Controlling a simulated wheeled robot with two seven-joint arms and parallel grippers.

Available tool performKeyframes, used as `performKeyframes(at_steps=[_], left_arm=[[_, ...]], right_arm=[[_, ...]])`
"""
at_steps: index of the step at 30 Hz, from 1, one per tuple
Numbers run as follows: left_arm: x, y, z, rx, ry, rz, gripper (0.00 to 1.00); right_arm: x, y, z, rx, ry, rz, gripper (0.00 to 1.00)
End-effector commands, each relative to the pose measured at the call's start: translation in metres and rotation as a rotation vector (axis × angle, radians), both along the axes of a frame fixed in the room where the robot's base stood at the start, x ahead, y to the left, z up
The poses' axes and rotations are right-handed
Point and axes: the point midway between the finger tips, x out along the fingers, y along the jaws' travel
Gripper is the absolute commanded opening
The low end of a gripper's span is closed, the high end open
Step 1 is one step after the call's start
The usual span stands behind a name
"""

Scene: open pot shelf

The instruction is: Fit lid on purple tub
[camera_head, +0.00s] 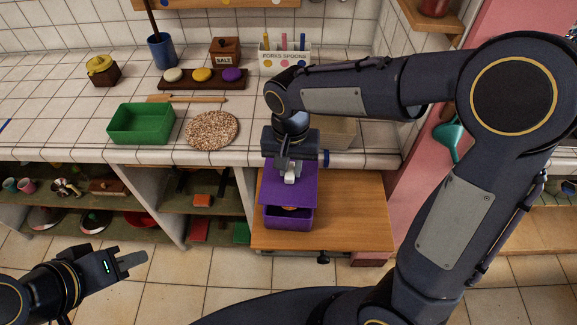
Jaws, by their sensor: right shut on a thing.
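A purple tub (290,222) stands on the wooden pull-out board below the counter. A flat purple lid (271,190) is over the tub, covering its back part; the front of the tub's opening still shows, with something orange-brown inside. My right gripper (289,177) points down and is shut on the lid's small pale knob. I cannot tell whether the lid touches the tub's rim.
The wooden board (355,215) is bare right of the tub. A green tub (141,124), a round speckled trivet (212,130), and a rack with three coloured knobs (203,78) are on the tiled counter. A beige tub (338,133) is partly hidden behind my right arm.

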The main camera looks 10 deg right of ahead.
Motion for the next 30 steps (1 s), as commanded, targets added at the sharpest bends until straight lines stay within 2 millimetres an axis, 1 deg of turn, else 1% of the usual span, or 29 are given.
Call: performKeyframes(at_steps=[1, 18, 23, 30], left_arm=[[0.0, 0.0, -0.006, 0.0, 0.0, 0.0, 0.29], [0.0, 0.0, -0.041, 0.0, 0.0, 0.0, 0.29], [0.0, 0.0, -0.044, 0.0, 0.0, 0.0, 0.29], [0.0, 0.0, -0.044, 0.0, 0.0, 0.0, 0.29]], right_arm=[[0.0, 0.0, -0.007, 0.0, 0.0, 0.001, 0.0], [-0.001, 0.0, -0.05, -0.001, 0.001, 0.001, 0.0], [0.0, 0.0, -0.054, 0.0, 0.0, 0.001, 0.0], [0.0, 0.0, -0.054, 0.0, 0.0, 0.001, 0.0]])
